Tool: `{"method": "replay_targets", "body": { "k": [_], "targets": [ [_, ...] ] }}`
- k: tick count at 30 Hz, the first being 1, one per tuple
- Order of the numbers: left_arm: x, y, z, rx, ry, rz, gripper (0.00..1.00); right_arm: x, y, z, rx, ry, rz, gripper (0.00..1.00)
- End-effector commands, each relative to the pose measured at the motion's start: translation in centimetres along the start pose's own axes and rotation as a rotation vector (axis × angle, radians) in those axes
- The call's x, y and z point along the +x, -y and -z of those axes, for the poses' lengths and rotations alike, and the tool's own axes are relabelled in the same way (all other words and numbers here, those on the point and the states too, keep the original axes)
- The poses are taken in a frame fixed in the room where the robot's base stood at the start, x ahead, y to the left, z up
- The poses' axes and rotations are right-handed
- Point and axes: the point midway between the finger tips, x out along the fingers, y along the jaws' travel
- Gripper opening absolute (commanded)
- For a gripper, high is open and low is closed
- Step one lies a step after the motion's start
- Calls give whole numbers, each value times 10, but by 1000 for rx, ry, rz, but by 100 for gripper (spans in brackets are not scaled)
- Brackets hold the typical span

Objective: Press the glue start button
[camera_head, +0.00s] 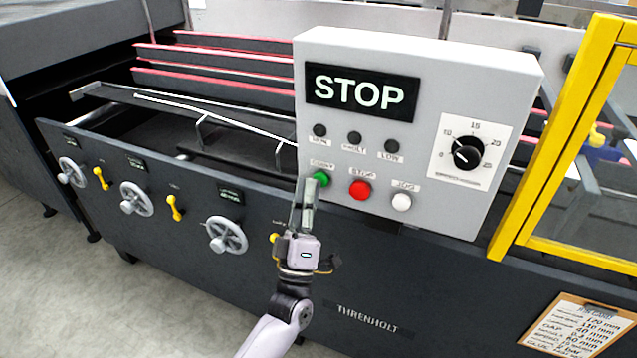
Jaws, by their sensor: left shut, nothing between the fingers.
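A light grey control panel (444,90) stands on the machine's dark front. On its lower left is a green button (321,178) with a small label above it that I cannot read surely. A red button (360,190) and a white button (401,202) sit to its right. My left gripper (309,188) is shut and empty, its fingertips right at the green button and partly overlapping its lower left edge. I cannot tell whether they touch it. My right gripper is not in view.
The panel also has a large STOP display (361,93), several dark lamps and a black dial (467,154). A yellow guard frame (560,130) stands at the right. Handwheels (228,236) line the machine front, and a clipboard (570,326) hangs at lower right.

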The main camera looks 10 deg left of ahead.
Motion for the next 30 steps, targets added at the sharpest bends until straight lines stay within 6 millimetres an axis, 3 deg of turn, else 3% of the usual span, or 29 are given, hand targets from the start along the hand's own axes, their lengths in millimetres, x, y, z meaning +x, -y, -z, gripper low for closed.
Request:
{"method": "replay_targets", "body": {
  "k": [15, 30],
  "targets": [
    [2, 1, -1, 0, 0, 0, 0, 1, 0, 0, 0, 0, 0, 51],
    [-11, -8, 8, 1, 1, 0, 0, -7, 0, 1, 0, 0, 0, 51]
  ]
}}
